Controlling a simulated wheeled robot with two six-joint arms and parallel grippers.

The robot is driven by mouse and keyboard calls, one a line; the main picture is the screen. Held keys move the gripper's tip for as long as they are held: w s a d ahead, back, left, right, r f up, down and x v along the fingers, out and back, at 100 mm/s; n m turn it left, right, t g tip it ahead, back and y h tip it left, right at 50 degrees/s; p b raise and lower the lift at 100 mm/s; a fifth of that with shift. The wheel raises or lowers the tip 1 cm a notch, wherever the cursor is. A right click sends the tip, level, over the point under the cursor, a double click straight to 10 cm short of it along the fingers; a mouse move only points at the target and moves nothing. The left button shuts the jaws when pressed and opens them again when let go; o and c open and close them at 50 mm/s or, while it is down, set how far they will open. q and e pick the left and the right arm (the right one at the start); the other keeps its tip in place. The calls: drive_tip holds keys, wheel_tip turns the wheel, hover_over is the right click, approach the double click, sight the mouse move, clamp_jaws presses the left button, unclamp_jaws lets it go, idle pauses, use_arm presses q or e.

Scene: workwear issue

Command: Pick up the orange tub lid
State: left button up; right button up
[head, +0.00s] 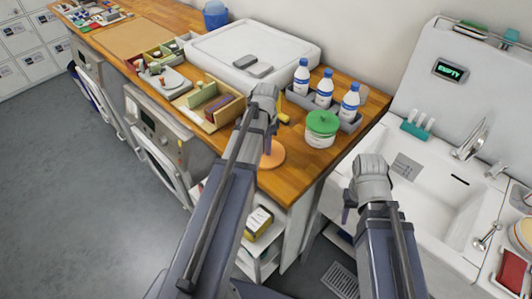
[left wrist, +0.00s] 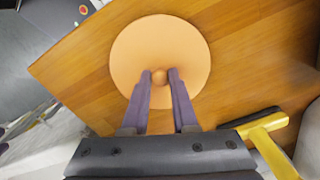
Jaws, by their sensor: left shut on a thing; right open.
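The orange tub lid (head: 275,155) is a flat round disc at the front of the wooden counter, partly hidden behind my left arm in the head view. In the left wrist view the lid (left wrist: 185,55) shows whole, with a small round knob at its middle. My left gripper (left wrist: 160,76) is shut on that knob, one finger on each side. In the head view the left gripper (head: 268,140) is mostly hidden by its own arm. I cannot tell whether the lid touches the counter. My right gripper (head: 348,205) is open and empty, in front of the sink.
A white tub with a green lid (head: 322,123) stands to the right of the orange lid. A grey rack of white bottles (head: 346,118) is behind it. A wooden box (head: 212,107) stands to the left. The counter's front corner (head: 290,198) is close.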

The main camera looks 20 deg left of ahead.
use_arm(q)
clamp_jaws()
